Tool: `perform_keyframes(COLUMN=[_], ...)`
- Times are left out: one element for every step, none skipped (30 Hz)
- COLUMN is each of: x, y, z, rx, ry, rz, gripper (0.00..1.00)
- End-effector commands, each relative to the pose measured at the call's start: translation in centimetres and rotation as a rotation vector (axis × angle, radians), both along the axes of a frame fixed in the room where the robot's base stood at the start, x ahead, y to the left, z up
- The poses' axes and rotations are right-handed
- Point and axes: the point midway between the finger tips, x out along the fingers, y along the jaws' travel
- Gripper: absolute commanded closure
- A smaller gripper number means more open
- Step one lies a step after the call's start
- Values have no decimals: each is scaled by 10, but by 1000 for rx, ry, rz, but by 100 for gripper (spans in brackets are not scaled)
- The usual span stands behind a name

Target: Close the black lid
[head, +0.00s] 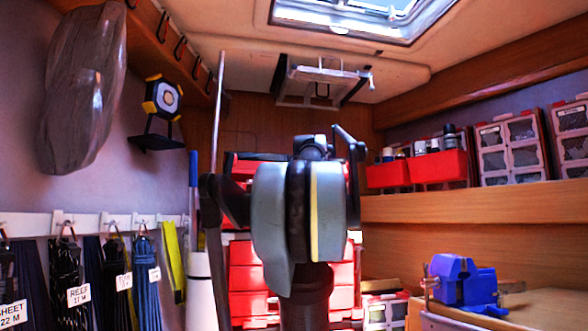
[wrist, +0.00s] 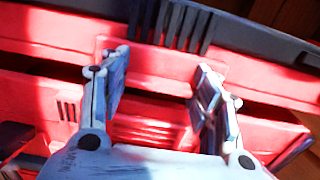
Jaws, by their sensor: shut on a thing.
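In the wrist view, a black lid edge (wrist: 266,42) runs along the top of a red cabinet (wrist: 155,70), slanting down to the right. Black vertical slats stand at its middle. My gripper (wrist: 161,72) is in front of the red face below the lid, its two fingers standing apart with red between them. It is shut on a red part of the cabinet; exactly which part I cannot tell. In the head view my arm hides the gripper and most of the red cabinet (head: 248,275). The lid cannot be made out clearly there.
A blue vise (head: 462,284) stands on a wooden bench at the right. Red bins (head: 438,167) sit on the right shelf. Coiled lines (head: 146,285) hang from the left wall, with a lamp (head: 163,98) above. A hatch (head: 350,15) opens overhead.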

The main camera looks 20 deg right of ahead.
Motion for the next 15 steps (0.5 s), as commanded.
perform_keyframes(x=[2,2,3,3,3,3,3,2,0,0,-2,-5,-7,-9,-12], y=[2,2,2,2,2,2,2,1,0,0,0,0,0,0,0], z=[0,0,-1,-1,-1,-1,0,0,1,1,2,3,5,6,7], rx=[0,0,0,0,0,0,0,0,0,0,0,0,0,-1,0], ry=[0,1,1,1,1,1,1,0,-1,-1,-2,-4,-6,-8,-9], rz=[7,7,7,6,6,6,5,4,3,3,2,2,2,2,1], gripper=[87,87,35,28,23,23,23,23,23,23,23,23,23,23,23])
